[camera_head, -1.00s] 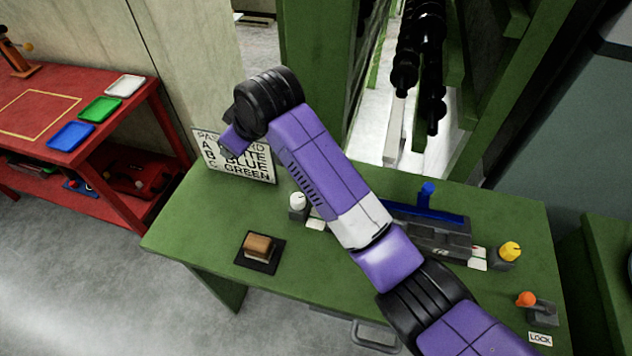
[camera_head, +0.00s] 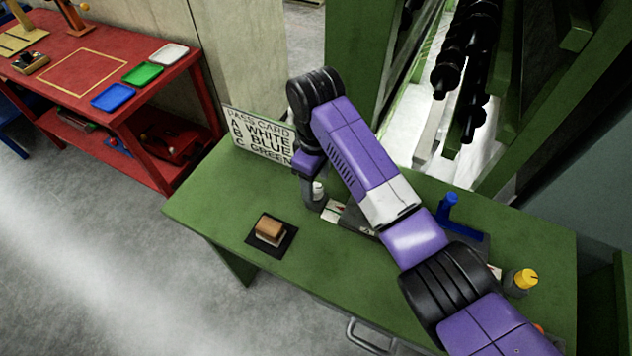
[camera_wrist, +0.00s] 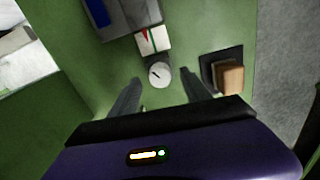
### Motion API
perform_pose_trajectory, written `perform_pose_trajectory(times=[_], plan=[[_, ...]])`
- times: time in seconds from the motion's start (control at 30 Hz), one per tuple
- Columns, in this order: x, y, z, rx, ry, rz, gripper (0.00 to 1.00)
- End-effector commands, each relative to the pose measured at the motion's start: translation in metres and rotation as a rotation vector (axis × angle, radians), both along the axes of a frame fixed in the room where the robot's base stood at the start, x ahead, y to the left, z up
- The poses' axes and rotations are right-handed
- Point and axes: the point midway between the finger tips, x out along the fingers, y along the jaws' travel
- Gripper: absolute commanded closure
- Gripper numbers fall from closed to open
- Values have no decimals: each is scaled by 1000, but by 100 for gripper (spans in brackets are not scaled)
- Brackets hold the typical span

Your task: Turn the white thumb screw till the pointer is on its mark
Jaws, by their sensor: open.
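The white thumb screw (camera_head: 318,188) stands on the green bench and is partly hidden by my gripper in the head view. In the wrist view the white thumb screw (camera_wrist: 159,74) shows from above as a round knob with a dark pointer line. Beside it is a white dial card (camera_wrist: 153,40) with red and green marks. My gripper (camera_wrist: 158,84) is open, its two fingers on either side of the knob's line, apart from it. In the head view my gripper (camera_head: 312,195) points down at the knob. I cannot tell how high the fingertips are above it.
A brown block (camera_head: 269,230) sits on a black pad near the bench's front. A yellow knob (camera_head: 524,279) and a blue lever (camera_head: 447,207) stand to the right. A pass card sign (camera_head: 260,138) stands at the back left.

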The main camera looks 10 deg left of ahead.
Motion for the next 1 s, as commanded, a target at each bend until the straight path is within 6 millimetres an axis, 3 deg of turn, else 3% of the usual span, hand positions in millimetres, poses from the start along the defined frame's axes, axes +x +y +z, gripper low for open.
perform_pose_trajectory(times=[0.2, 0.47, 0.73, 1.0], plan=[[0, 0, -16, -1, 0, -1, 44], [0, 0, -17, 1, -1, 0, 44], [0, 0, -17, 1, -1, 0, 97], [0, 0, -16, 1, 0, -17, 100]])
